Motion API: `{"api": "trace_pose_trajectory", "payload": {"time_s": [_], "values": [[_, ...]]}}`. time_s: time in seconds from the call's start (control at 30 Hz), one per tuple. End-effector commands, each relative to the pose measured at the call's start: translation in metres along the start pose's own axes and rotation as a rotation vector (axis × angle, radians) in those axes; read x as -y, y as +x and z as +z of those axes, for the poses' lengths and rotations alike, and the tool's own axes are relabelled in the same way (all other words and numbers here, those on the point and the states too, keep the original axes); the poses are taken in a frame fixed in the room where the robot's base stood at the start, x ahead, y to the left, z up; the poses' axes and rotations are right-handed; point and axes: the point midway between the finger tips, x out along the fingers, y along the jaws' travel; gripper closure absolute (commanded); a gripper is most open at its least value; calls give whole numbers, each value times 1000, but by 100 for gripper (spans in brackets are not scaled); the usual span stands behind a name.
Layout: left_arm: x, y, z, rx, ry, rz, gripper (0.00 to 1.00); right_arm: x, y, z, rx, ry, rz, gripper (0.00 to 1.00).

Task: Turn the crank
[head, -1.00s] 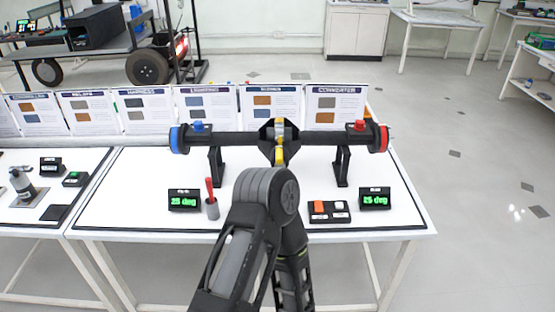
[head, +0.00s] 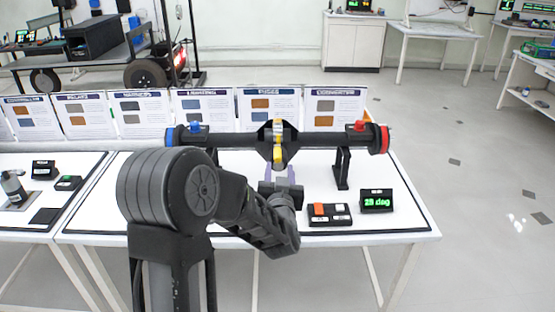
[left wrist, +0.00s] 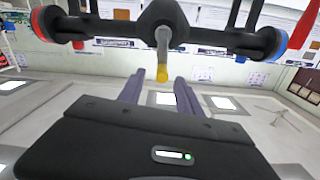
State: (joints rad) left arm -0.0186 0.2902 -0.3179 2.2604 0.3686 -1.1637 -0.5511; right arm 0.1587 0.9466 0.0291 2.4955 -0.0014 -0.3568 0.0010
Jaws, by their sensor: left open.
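The crank (head: 278,154) sits at the middle of a black axle (head: 235,139) on a stand. It has a grey arm and a yellow end, and hangs downward. It also shows in the left wrist view (left wrist: 162,55), with its yellow end low. My left gripper (head: 283,175) is just in front of and below the crank in the head view. Its purple fingers (left wrist: 160,93) are open in the left wrist view. The yellow end appears between and just beyond their tips, and I see no contact. My right gripper is not in view.
The axle has a blue left end (head: 172,138) and a red right end (head: 384,139). A button box (head: 329,214) and a display (head: 376,200) reading about 25 deg stand front right. Printed cards (head: 268,108) line the back. My arm covers the table's front left.

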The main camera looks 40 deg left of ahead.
Motion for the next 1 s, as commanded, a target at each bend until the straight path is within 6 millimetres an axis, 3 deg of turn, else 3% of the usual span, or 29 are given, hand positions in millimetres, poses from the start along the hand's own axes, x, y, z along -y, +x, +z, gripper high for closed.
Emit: {"api": "trace_pose_trajectory", "payload": {"time_s": [0.47,1.0], "values": [[5,6,-7,-15,1,-16,59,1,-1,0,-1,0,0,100],[6,75,-7,-13,2,-14,59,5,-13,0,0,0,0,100]]}}
